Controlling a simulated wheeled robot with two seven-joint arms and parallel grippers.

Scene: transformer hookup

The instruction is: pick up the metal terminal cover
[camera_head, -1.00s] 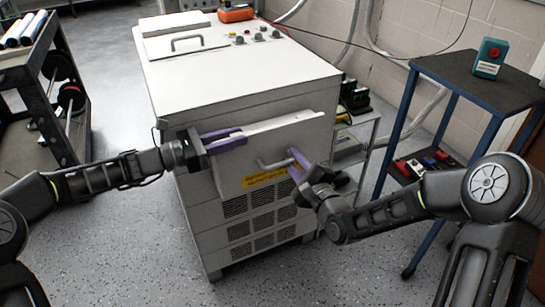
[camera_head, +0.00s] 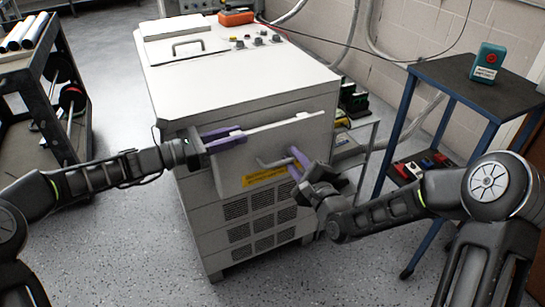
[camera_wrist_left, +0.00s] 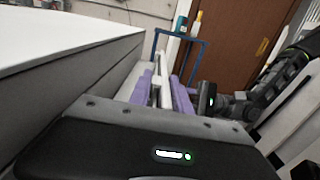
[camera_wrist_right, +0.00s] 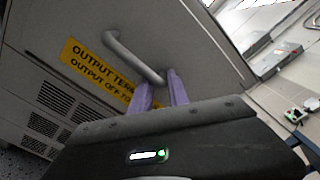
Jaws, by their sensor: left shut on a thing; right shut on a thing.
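The metal terminal cover (camera_head: 283,150) is a light grey plate with a bar handle, standing out from the front of the white cabinet (camera_head: 235,80). Whether it touches the cabinet behind is hidden. My left gripper (camera_head: 222,138) is shut on the cover's upper left edge; the left wrist view shows the pale edge (camera_wrist_left: 164,86) between its purple fingers. My right gripper (camera_head: 298,160) is shut on the right end of the handle (camera_head: 268,164). In the right wrist view the handle (camera_wrist_right: 130,54) meets the purple fingers (camera_wrist_right: 162,92), beside a yellow label (camera_wrist_right: 92,72).
A blue-framed cart (camera_head: 455,85) with a teal box (camera_head: 489,61) on top stands at the right. A dark shelf cart (camera_head: 22,85) stands at the left. An orange device (camera_head: 236,17) lies on the cabinet top. The floor in front is clear.

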